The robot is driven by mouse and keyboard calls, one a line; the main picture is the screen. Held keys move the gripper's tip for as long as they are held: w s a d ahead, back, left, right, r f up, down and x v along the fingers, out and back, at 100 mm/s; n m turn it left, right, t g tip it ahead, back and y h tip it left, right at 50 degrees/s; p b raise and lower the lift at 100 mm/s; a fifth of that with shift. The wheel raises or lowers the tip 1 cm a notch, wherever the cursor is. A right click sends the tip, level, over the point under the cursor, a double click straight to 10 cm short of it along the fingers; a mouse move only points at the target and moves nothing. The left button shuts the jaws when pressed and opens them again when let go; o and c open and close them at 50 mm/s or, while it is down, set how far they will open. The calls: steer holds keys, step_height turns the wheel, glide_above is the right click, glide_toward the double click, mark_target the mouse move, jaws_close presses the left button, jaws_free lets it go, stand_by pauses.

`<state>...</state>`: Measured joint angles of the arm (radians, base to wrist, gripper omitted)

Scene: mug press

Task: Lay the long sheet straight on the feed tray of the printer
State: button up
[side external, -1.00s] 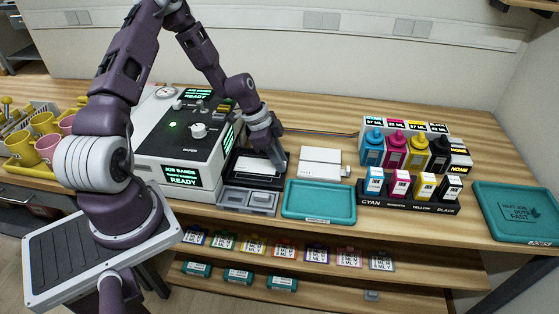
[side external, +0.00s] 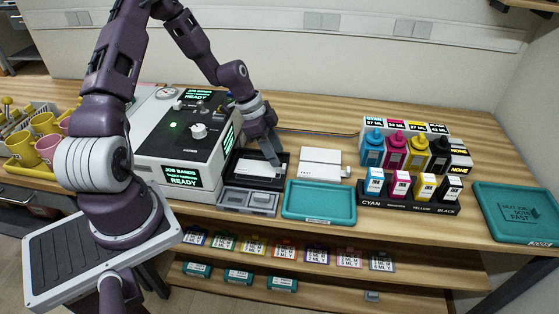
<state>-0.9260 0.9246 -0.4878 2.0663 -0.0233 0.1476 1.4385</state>
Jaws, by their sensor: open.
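The printer (side external: 165,150) is the black and white machine with green lit screens. Its dark feed tray (side external: 238,178) sits at its right side. A white sheet (side external: 252,169) lies in the tray, partly hidden by my gripper; I cannot tell whether it lies fully straight. My gripper (side external: 274,162) is open, pointing down over the right part of the tray, close to the sheet. I cannot tell whether the fingertips touch it.
White sheets (side external: 321,163) lie right of the feed tray. A teal tray (side external: 319,202) is in front of them. Ink bottles and cartridges (side external: 399,183) stand further right. A grey unit (side external: 250,201) sits in front of the feed tray. Mugs (side external: 46,148) stand at the left.

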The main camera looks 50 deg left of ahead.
mark_target(264, 169)
steer(key=s+d+r+n+g+y, duration=0.15)
steer(key=s+r, duration=0.25)
steer(key=r, duration=0.4)
steer(key=s+d+r+n+t+y, duration=0.1)
steer(key=s+d+r+y, duration=0.15)
steer(key=r, duration=0.65)
steer(key=s+d+r+n+t, duration=0.1)
steer(key=s+d+r+n, duration=0.2)
steer(key=s+d+r, duration=0.2)
steer(key=s+d+r+n+t, duration=0.2)
steer(key=s+d+r, duration=0.3)
steer(key=s, duration=0.7)
steer(key=shift+n+h, duration=0.4)
steer(key=shift+n, duration=0.35)
